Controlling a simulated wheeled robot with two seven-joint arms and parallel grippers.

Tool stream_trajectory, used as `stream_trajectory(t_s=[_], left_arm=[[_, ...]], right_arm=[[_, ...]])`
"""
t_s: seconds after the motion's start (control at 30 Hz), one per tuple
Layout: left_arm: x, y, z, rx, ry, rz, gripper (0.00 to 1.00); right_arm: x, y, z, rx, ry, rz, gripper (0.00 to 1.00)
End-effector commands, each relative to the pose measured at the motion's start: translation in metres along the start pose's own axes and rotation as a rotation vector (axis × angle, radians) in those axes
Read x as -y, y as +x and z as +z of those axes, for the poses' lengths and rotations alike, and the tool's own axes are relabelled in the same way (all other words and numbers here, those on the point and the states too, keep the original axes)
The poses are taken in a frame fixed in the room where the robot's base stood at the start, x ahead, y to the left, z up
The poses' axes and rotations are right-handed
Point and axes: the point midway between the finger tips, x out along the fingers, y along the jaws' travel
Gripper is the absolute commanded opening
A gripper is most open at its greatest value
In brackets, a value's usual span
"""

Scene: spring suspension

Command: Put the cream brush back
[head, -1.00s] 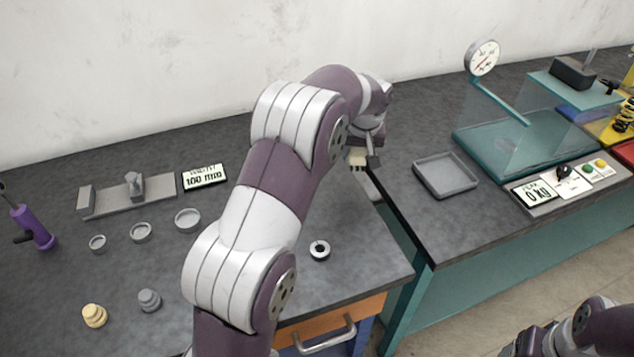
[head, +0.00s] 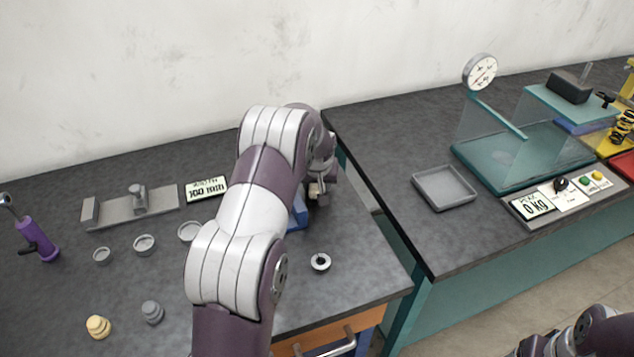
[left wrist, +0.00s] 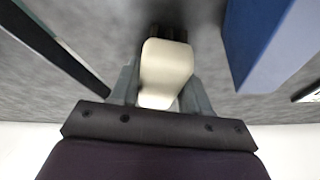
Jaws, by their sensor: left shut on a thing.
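The cream brush (left wrist: 165,70) is between the two fingers of my left gripper (left wrist: 160,88) in the left wrist view, with a dark part at its far end. In the head view my left gripper (head: 319,192) is near the right edge of the left table, largely hidden by my own arm; only a small cream bit of the brush shows there. A blue block-like thing (head: 297,216) lies beside it, mostly behind my arm, and shows at the right of the left wrist view (left wrist: 262,45). My right gripper (head: 530,345) is cut off at the bottom right.
A gap separates the left table from the right bench, which holds a grey tray (head: 444,187) and a teal press with a dial (head: 480,72). A black-and-white ring (head: 321,262) lies near the front. Small dishes, weights and a gauge (head: 130,207) stand at left.

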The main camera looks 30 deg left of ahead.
Motion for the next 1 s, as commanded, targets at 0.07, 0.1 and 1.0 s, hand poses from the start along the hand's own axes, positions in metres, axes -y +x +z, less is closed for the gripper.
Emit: stream_trajectory(t_s=[0.07,0.1,1.0], left_arm=[[0.000,0.003,0.001,0.000,0.000,0.000,0.50],[0.000,0.002,0.001,0.000,0.000,0.000,0.63],[0.000,-0.114,-0.001,-0.001,0.000,0.000,0.73]], right_arm=[[0.000,0.003,0.000,0.000,0.000,0.000,0.72],[0.000,0.002,0.000,0.000,0.000,0.000,0.72],[0.000,0.004,0.001,0.000,0.000,0.000,0.72]])
